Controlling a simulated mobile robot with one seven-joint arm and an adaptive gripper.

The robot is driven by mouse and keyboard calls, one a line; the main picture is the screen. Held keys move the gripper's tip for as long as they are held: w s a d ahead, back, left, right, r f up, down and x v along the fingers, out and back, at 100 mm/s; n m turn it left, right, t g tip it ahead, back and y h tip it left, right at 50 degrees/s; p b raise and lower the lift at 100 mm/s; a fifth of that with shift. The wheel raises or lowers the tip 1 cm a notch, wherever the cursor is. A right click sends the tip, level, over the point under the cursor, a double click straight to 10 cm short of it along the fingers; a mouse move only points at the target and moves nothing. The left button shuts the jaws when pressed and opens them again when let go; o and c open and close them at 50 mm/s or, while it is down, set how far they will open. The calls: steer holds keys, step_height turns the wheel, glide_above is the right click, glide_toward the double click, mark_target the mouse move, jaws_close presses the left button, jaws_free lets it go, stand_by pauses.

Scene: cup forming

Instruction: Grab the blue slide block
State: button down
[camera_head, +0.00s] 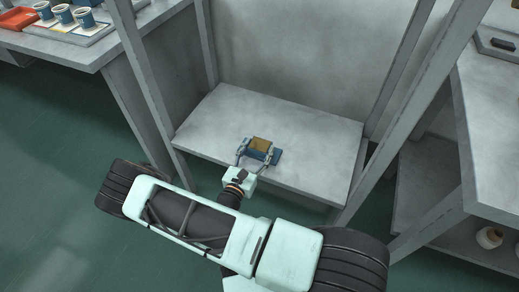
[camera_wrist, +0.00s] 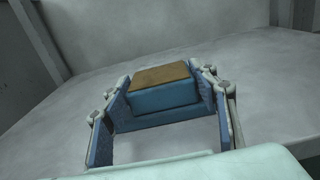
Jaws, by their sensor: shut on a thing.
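The blue slide block (camera_head: 257,151) has a tan-brown top and sits on the grey shelf (camera_head: 215,122) near its front edge. It also shows in the wrist view (camera_wrist: 165,97), with its blue front facing me. My gripper (camera_head: 257,158) reaches in from the front, with one finger on each side of the block. In the wrist view the fingers (camera_wrist: 165,115) are shut on the block. The block's side faces are mostly hidden by the fingers.
Grey posts (camera_head: 150,95) frame the shelf on both sides, with a wall behind it. A table at the upper left holds several blue cups (camera_head: 62,14) on a tray and a red tray (camera_head: 17,18). Another bench (camera_head: 490,110) stands at the right. The shelf around the block is clear.

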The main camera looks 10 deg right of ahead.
steer(key=shift+w+r, duration=0.1)
steer(key=shift+r, duration=0.2)
